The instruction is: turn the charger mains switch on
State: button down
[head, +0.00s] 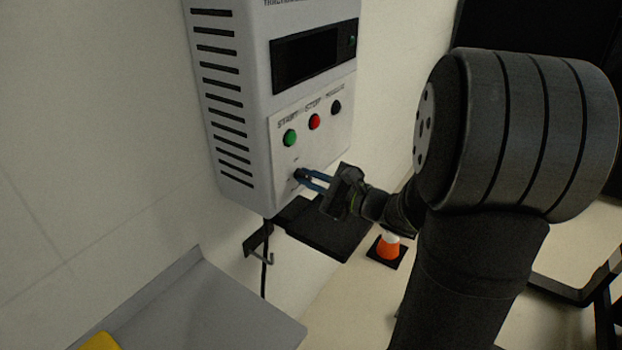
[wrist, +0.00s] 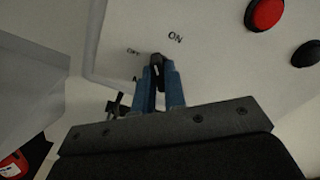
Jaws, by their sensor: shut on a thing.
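The charger (head: 235,100) is a pale grey box on the wall with a dark display and a lower panel of buttons. The mains switch (wrist: 156,60) is a small black knob with a white mark, low on that panel, with ON and OFF lettering around it in the wrist view. My gripper (head: 303,176) reaches it from the right in the head view. Its blue fingers, also in the wrist view (wrist: 160,76), are shut on the switch, one on each side, and partly hide it. The exact angle of the knob is hard to tell.
Green (head: 290,138), red (head: 314,121) and black (head: 336,107) buttons sit just above the switch. A hook bracket (head: 259,243) and cable are below the charger. A grey tray-like surface (head: 200,310) stands lower left. An orange cone (head: 388,246) is on the floor.

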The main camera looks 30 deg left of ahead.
jog(key=m, duration=0.4)
jog(key=shift+m, duration=2.1)
jog(key=c, duration=1.5)
grip_release()
jog(key=d, duration=1.7)
jog(key=shift+d, duration=0.2)
